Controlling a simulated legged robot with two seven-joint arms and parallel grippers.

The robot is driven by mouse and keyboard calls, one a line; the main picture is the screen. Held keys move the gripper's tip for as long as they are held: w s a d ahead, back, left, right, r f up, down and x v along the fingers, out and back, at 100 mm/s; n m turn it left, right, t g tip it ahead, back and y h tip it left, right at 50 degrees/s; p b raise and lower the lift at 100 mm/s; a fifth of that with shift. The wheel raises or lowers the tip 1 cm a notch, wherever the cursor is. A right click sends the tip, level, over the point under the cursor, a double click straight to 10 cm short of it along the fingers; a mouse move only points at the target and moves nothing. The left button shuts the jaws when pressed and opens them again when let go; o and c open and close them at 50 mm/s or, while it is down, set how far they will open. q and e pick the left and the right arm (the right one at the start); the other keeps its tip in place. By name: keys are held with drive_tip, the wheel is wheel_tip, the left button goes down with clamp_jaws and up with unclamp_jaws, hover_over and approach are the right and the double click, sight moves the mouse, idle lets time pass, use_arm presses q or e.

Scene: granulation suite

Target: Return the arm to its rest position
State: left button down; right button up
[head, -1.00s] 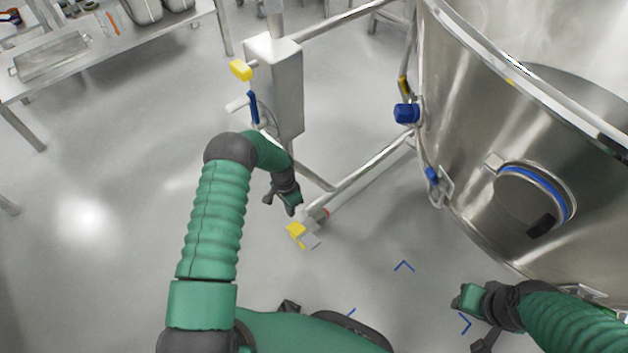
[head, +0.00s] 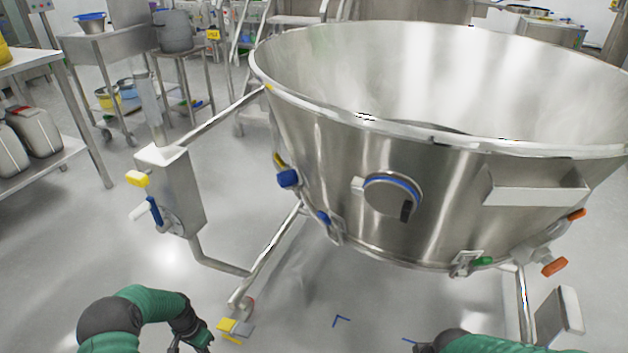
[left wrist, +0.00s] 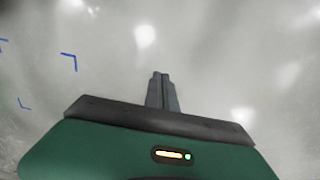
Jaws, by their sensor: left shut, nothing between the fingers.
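My left arm is green and dark grey and comes in at the lower left of the head view. My left gripper (head: 190,346) is at the bottom edge there, partly cut off, above the floor and left of the yellow pedal. In the left wrist view the left fingers (left wrist: 161,78) are together with nothing between them, with grey floor beyond. My right arm shows at the bottom edge, right of centre. Only a dark bit of the right gripper (head: 424,348) shows, so its jaws cannot be made out.
A large steel bowl (head: 320,150) on a tubular frame fills the right and centre. A steel post box (head: 180,195) with yellow and blue handles stands left of it. A yellow pedal (head: 228,325) is low on the frame. Open floor (head: 80,260) lies at left.

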use_arm(q)
drive_tip(key=s+d+r+n+t+p, duration=0.1)
drive_tip(key=d+r, duration=0.3)
drive_tip(key=r, duration=0.6)
drive_tip(key=s+d+r+p, duration=0.1)
drive_tip(key=d+r, duration=0.2)
drive_tip(key=r, duration=0.6)
drive_tip(key=s+d+r+n+t+p, duration=0.1)
drive_tip(key=s+d+r+n, duration=0.15)
drive_tip(key=s+r, duration=0.45)
drive_tip(key=s+d+r+n+t+p, duration=0.1)
drive_tip(key=s+d+r, duration=0.3)
drive_tip(key=s+r, duration=0.3)
drive_tip(key=w+p+v, duration=0.2)
drive_tip(key=p+v, duration=1)
drive_tip(key=w+d+r+p+v, duration=0.1)
drive_tip(key=w+p+v, duration=0.2)
drive_tip(key=p+v, duration=0.8)
drive_tip(key=w+d+r+p+v, duration=0.1)
drive_tip(key=w+p+v, duration=0.2)
drive_tip(key=p+v, duration=0.9)
drive_tip(key=p, duration=0.2)
drive_tip(key=shift+s+d+r+y+p, duration=0.3)
drive_tip(key=shift+s+r+y+p, duration=0.05)
drive_tip(key=shift+y+p, duration=0.05)
drive_tip(key=c, duration=2.2)
unclamp_jaws()
